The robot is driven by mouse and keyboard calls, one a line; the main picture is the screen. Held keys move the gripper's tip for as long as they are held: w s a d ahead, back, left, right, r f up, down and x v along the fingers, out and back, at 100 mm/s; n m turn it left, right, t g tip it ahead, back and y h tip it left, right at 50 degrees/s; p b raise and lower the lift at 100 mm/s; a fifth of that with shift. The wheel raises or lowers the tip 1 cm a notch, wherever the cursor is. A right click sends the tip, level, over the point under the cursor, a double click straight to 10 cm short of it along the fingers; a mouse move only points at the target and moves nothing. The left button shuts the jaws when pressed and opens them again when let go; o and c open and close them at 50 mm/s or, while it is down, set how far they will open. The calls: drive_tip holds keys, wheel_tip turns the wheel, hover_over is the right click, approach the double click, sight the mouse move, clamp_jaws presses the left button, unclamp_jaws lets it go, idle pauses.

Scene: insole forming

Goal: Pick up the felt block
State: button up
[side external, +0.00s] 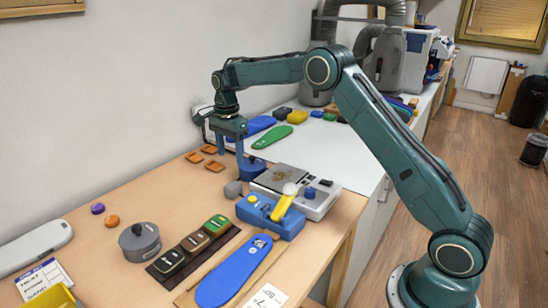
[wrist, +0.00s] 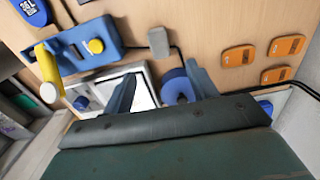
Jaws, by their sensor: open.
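A small grey block (side external: 233,189), which looks like the felt block, lies on the wooden table to the left of a grey-and-white device. It also shows in the wrist view (wrist: 158,42), just beyond the fingertips and roughly midway between their lines. My gripper (side external: 231,154) is open with its blue fingers pointing down, above and behind the block in the side view. In the wrist view the two fingers (wrist: 160,70) are spread apart with nothing held between them. The block is apart from both fingers.
A blue round piece (side external: 251,168) sits close by my fingers. A grey-and-white device (side external: 295,188) and a blue tool with a yellow lever (side external: 270,215) stand right of the block. Orange pieces (side external: 215,166) lie to the left. Bare table lies in front-left of the block.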

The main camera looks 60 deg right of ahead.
sight(233, 184)
wheel_tip(233, 184, down, 7)
drive_tip(key=shift+f, duration=0.15)
idle(0.4)
drive_tip(key=shift+f, duration=2.55)
drive_tip(key=c, duration=1.1)
drive_tip(key=shift+o, duration=0.2)
drive_tip(key=shift+r, duration=0.15)
wheel_tip(233, 184, up, 20)
